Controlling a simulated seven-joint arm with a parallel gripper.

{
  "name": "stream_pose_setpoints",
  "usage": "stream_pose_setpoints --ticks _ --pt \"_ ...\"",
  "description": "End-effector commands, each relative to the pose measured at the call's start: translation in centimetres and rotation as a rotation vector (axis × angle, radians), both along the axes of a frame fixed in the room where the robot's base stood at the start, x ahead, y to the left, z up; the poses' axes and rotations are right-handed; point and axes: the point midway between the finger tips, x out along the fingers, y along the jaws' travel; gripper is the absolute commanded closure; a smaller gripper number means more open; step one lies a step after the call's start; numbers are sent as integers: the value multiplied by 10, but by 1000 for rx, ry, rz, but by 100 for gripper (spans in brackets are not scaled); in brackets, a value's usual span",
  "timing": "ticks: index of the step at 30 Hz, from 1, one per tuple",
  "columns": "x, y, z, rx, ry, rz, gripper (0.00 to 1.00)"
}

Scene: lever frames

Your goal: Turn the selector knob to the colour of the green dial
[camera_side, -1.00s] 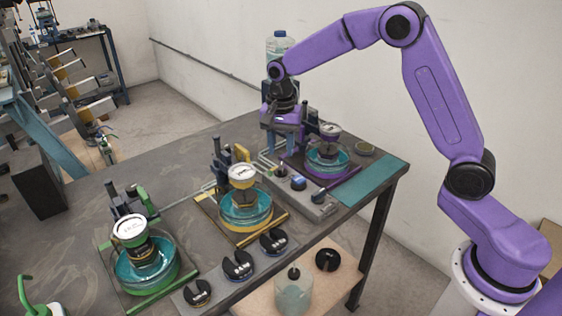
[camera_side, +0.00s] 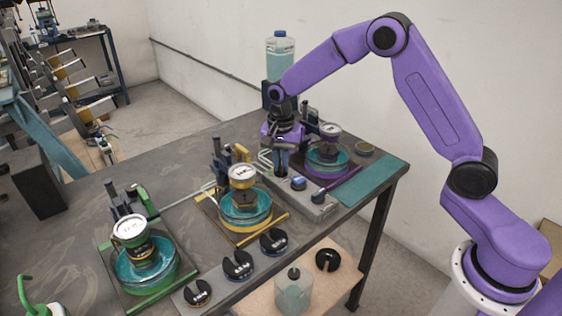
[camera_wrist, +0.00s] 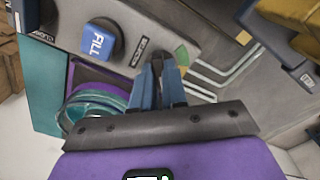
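The green dial (camera_side: 131,228) is a white-faced gauge over a teal bowl on a green-edged base, at the front left in the side view. The selector knob is mostly hidden by my gripper; the wrist view shows a "SELECTOR" label (camera_wrist: 139,52) and a green patch (camera_wrist: 181,56) beside the fingertips. My gripper (camera_side: 281,164) points down at the grey control panel (camera_side: 312,207) in the side view. In the wrist view its two blue fingers (camera_wrist: 158,72) stand close together with something dark between them. I cannot tell whether they grip the knob.
A blue FILL button (camera_wrist: 101,38) lies next to the selector on the panel. Several black slotted discs (camera_side: 238,265) lie along the table's front edge. A bottle (camera_side: 281,50) stands behind.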

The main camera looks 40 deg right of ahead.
Motion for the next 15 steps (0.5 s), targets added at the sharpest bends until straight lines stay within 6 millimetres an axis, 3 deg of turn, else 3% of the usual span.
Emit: stream_pose_setpoints --ticks 8,15 --pt "0 0 0 -1 1 39 100" --pt "0 0 1 0 0 176 100"
